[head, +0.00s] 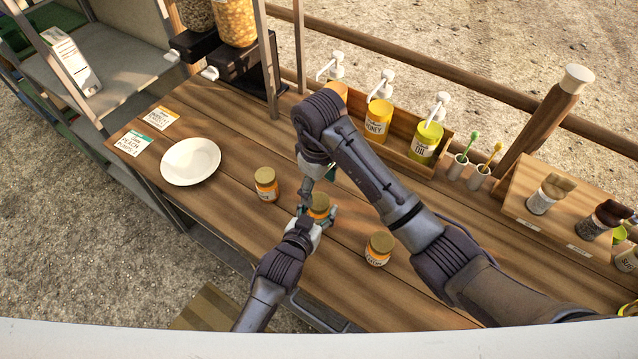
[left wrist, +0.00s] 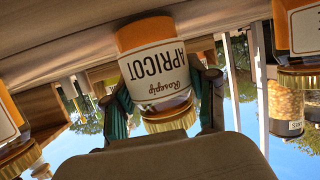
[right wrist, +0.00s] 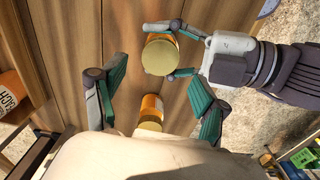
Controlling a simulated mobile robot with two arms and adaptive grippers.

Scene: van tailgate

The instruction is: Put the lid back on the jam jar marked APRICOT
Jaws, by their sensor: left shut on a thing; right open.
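The APRICOT jam jar (head: 318,203), orange with a white label, stands upright on the wooden counter. My left gripper (head: 316,218) is shut around it; the left wrist view (left wrist: 155,65) shows it upside down between the fingers (left wrist: 163,98). A gold lid (left wrist: 170,119) sits at its mouth, also seen from above in the right wrist view (right wrist: 159,56); I cannot tell whether it is tightened. My right gripper (head: 318,183) is open and empty close above the jar; its spread fingers (right wrist: 156,100) show in the right wrist view.
Similar gold-lidded jars stand to the left (head: 266,184) and right (head: 378,249). A white plate (head: 190,161) and two label cards (head: 134,144) lie at the left. A wooden box (head: 402,160) of pump bottles stands behind my right arm. The counter's front middle is bare.

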